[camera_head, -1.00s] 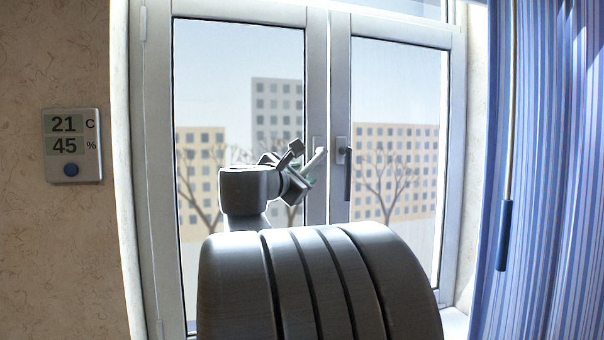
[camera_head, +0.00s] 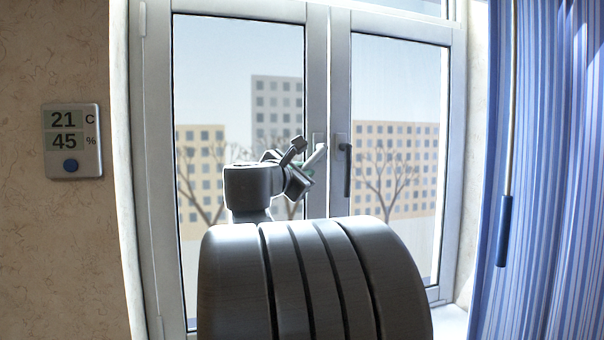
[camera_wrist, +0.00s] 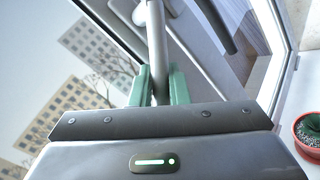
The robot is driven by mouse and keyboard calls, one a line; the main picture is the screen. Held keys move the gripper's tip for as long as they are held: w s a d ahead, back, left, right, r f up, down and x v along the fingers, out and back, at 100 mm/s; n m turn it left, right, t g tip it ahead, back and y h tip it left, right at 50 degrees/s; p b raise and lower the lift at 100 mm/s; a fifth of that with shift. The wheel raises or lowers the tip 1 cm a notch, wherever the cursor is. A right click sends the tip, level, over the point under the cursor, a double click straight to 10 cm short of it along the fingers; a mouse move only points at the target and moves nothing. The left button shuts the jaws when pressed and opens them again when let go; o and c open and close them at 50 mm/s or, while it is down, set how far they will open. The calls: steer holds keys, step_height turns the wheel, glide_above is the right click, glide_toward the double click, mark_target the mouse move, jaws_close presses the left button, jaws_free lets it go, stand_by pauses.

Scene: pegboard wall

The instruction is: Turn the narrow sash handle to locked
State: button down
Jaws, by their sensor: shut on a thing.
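A pale handle (camera_head: 315,158) sits on the inner edge of the left window sash (camera_head: 317,80). It slants down and left from its mount. A dark handle (camera_head: 347,175) hangs straight down on the right sash (camera_head: 341,80); it also shows in the wrist view (camera_wrist: 215,25). The right sash looks narrower, but the view is angled, so I cannot tell true widths. My gripper (camera_wrist: 160,82) has its green fingers shut on the pale handle (camera_wrist: 157,40), one on each side. In the head view my wrist partly hides the handle's lower end.
A blue striped curtain (camera_head: 555,120) with a blue-ended rod (camera_head: 503,230) hangs at the right. A wall thermometer (camera_head: 72,140) is at the left. In the wrist view a potted cactus (camera_wrist: 310,130) stands on the white sill (camera_wrist: 298,90).

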steer(key=b, duration=0.1)
steer(key=f+b, duration=0.1)
steer(key=b, duration=0.1)
steer(key=shift+w+d+f+n+t, duration=0.1)
steer(key=shift+d+f+n+t, duration=0.05)
steer(key=shift+d+n+t, duration=0.2)
steer(key=d+n+t+b, duration=0.1)
steer(key=n+b, duration=0.1)
steer(key=b, duration=0.3)
steer(key=d+f+n+t+b, duration=0.1)
steer(key=n+t+b, duration=0.1)
steer(key=b, duration=0.4)
steer(key=w+d+n+t+b, duration=0.1)
steer(key=n+b, duration=0.1)
steer(key=b, duration=0.4)
steer(key=shift+d+f+t, duration=0.1)
steer(key=shift+f+t, duration=0.15)
steer(key=shift+f, duration=0.15)
steer(key=n+b, duration=0.1)
steer(key=b, duration=0.1)
steer(key=n+t+y+b, duration=0.1)
steer(key=b, duration=0.1)
steer(key=shift+w+d+r, duration=0.15)
steer(key=shift+w+d, duration=0.05)
steer(key=shift+d, duration=0.2)
steer(key=shift+d+r+n+t+y+b, duration=0.15)
steer(key=shift+n+t+y+b, duration=0.15)
steer(key=shift+b, duration=0.4)
steer(key=shift+r, duration=0.15)
